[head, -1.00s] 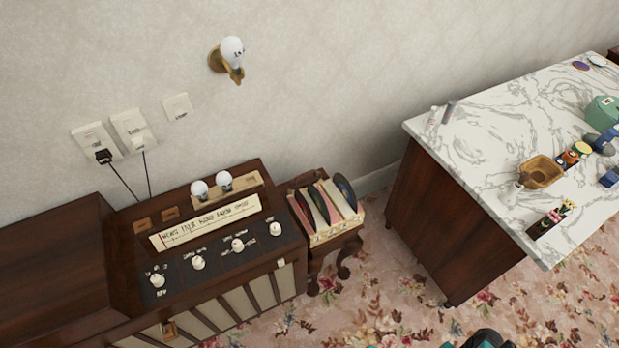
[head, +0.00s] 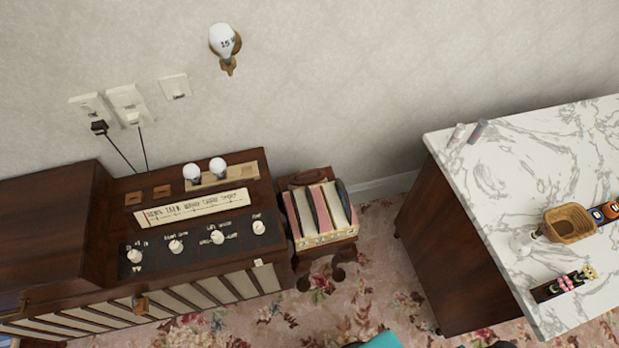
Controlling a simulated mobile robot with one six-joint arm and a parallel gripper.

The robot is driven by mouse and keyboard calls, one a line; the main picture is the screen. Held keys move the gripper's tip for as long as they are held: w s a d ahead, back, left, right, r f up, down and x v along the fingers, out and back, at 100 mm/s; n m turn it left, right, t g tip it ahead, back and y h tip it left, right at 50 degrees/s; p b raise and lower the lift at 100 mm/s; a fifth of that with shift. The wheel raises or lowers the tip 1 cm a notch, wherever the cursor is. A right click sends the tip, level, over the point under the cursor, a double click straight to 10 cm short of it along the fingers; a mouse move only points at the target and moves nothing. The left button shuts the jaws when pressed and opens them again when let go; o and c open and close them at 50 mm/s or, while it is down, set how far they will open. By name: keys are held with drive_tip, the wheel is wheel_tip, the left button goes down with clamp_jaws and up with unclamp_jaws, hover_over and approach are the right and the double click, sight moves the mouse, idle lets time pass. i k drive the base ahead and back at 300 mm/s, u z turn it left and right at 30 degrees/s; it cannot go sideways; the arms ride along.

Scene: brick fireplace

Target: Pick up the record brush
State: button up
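I cannot pick out the record brush for certain. A small brown wooden piece (head: 308,178) lies behind the records, at the back of the small dark stool (head: 341,249) beside the radio cabinet; it may be the brush, but it is too small to tell. Several records in pale and pink sleeves (head: 318,212) stand upright in a crate (head: 328,238) on that stool. My gripper is not in view. A teal and dark shape (head: 380,341) at the bottom edge looks like part of my own arm.
The radio cabinet (head: 200,225) with knobs and two bulbs stands left of the stool. Flowered carpet (head: 385,250) is open between stool and counter.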

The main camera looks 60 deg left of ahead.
sight(313, 177)
drive_tip(key=u, duration=1.5)
drive_tip(key=i, duration=0.55)
drive_tip(key=z, duration=1.05)
drive_tip(key=k, duration=0.15)
drive_tip(key=u, duration=2.75)
